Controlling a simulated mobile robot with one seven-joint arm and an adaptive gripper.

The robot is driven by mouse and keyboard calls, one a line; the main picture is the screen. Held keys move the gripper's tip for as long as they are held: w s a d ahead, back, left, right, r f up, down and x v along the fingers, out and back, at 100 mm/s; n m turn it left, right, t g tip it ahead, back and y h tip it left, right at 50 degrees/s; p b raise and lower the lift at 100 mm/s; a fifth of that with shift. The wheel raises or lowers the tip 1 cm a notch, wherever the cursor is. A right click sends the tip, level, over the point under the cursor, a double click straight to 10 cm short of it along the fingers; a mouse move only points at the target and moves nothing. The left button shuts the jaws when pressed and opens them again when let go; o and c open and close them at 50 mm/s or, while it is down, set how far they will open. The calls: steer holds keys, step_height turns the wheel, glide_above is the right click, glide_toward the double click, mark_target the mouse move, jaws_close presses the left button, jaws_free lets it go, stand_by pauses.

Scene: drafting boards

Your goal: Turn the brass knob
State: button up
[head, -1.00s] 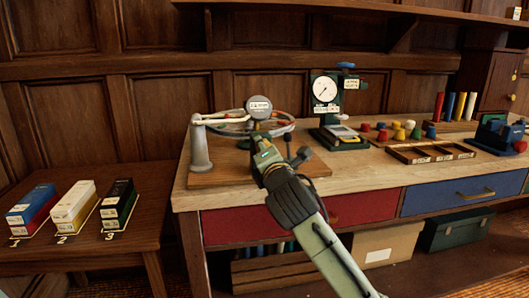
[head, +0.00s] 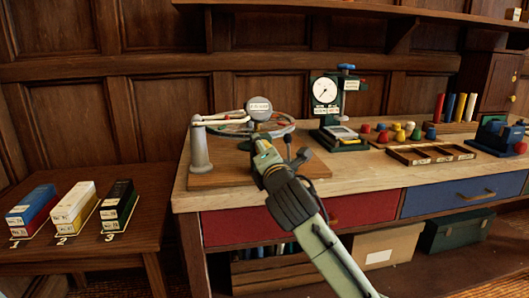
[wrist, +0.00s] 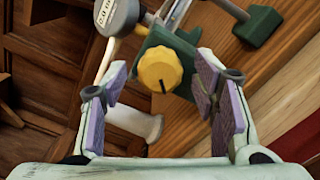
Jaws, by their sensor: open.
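The brass knob (wrist: 160,70) is a yellow, ridged dial with a dark mark at its lower edge, on a dark green block (wrist: 178,42) in the wrist view. My gripper (wrist: 162,78) is open, with one purple-padded finger to the left of the knob and one to the right. Gaps show between the pads and the knob in this view; I cannot tell the depth between them. In the head view my gripper (head: 263,153) is at the stand on the wooden board, and it hides the knob there.
A round labelled disc (head: 259,108) stands just above my gripper, with a pale arm and grey post (head: 199,150) to the left. A dark lever (head: 299,157) is close on the right. A green dial gauge (head: 326,92) stands further right on the bench.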

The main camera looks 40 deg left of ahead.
steer(key=v, duration=1.2)
stand_by(0.3)
